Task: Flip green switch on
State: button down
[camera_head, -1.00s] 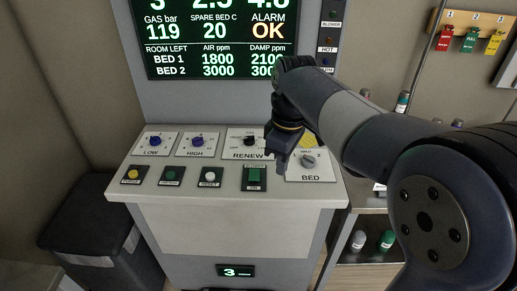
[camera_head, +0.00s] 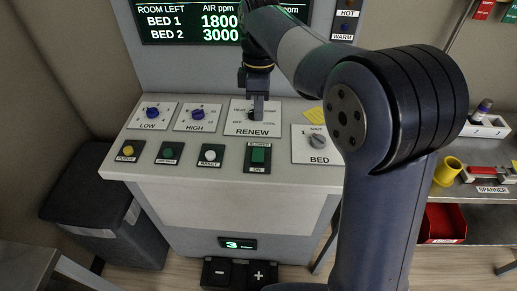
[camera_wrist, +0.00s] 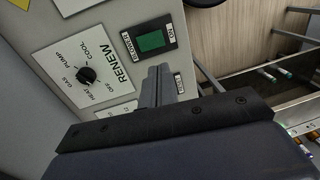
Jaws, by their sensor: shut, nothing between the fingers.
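The green switch (camera_head: 258,155) is a rectangular rocker on a dark plate on the sloped panel, with an ON label below it. It also shows in the wrist view (camera_wrist: 151,41), at the top middle. My gripper (camera_head: 259,116) is shut and empty, pointing down over the RENEW dial plate, behind the switch in the head view. In the wrist view my fingertips (camera_wrist: 161,70) appear just below the switch plate. The switch is not covered in either view. I cannot tell whether the fingers touch the panel or which way the rocker is tilted.
The RENEW dial (camera_wrist: 86,75) is left of my fingers in the wrist view. The BED knob (camera_head: 317,141) is right of the switch; a white RESET button (camera_head: 209,155) and a round green button (camera_head: 168,153) are left. A display (camera_head: 190,22) stands behind.

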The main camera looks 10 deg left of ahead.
aim_at(258, 159)
jog(key=f, duration=0.4)
jog(key=s+f, duration=0.1)
jog(key=f, duration=0.3)
jog(key=f+p, duration=0.1)
jog(key=f, duration=0.4)
jog(key=shift+s+f, duration=0.1)
jog(key=shift+s, duration=0.2)
jog(key=shift+s+d+f, duration=0.1)
jog(key=shift+f, duration=0.15)
jog(key=shift+r, duration=0.15)
jog(key=shift+w+r+p, duration=0.2)
jog(key=shift+w+p, duration=0.3)
jog(key=shift+w, duration=0.25)
jog(key=shift+r, duration=0.1)
notch_tip(258, 159, up, 14)
jog(key=s+p, duration=0.1)
jog(key=shift+s, duration=0.35)
jog(key=shift+f, duration=0.3)
